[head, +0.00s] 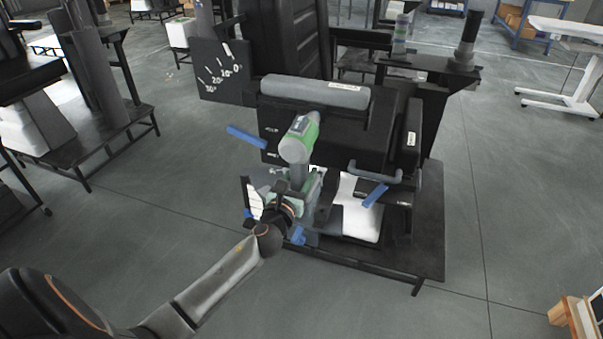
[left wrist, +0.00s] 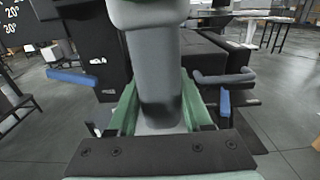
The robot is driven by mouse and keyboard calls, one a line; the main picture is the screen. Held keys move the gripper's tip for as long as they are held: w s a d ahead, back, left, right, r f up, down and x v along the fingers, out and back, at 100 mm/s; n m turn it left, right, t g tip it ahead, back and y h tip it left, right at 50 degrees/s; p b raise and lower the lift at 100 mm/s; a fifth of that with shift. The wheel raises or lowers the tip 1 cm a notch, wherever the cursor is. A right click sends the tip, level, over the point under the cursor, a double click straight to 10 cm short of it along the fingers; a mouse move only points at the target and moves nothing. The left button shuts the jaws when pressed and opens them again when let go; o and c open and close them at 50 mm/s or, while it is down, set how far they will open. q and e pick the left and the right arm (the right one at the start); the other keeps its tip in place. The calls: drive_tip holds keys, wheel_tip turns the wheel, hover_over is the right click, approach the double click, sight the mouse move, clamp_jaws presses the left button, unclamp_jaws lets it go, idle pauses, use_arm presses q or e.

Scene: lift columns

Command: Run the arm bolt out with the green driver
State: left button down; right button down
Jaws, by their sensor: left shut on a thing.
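The green driver (head: 299,139) is a grey and green power tool in the middle of the head view, its head uppermost and its grey handle pointing down. My left gripper (head: 306,183) is shut around that handle. In the left wrist view the grey handle (left wrist: 155,65) stands between the two green fingers of the gripper (left wrist: 158,110). The driver is in front of the black machine (head: 330,125); I cannot tell whether it touches it. I cannot make out the arm bolt in either view. My right gripper is not in view.
The machine carries a grey roll (head: 315,92), a plate with an angle scale (head: 222,72), and blue levers at left (head: 246,136) and right (head: 375,195). It stands on a dark base platform (head: 425,225). Open grey floor lies around it.

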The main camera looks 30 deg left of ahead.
sight(296, 183)
use_arm(q)
drive_tip(key=shift+s+r, duration=0.1)
drive_tip(key=shift+r, duration=0.05)
idle(0.3)
drive_tip(key=shift+p+v, duration=0.45)
drive_tip(key=shift+v, duration=2)
drive_tip(key=shift+v, duration=2)
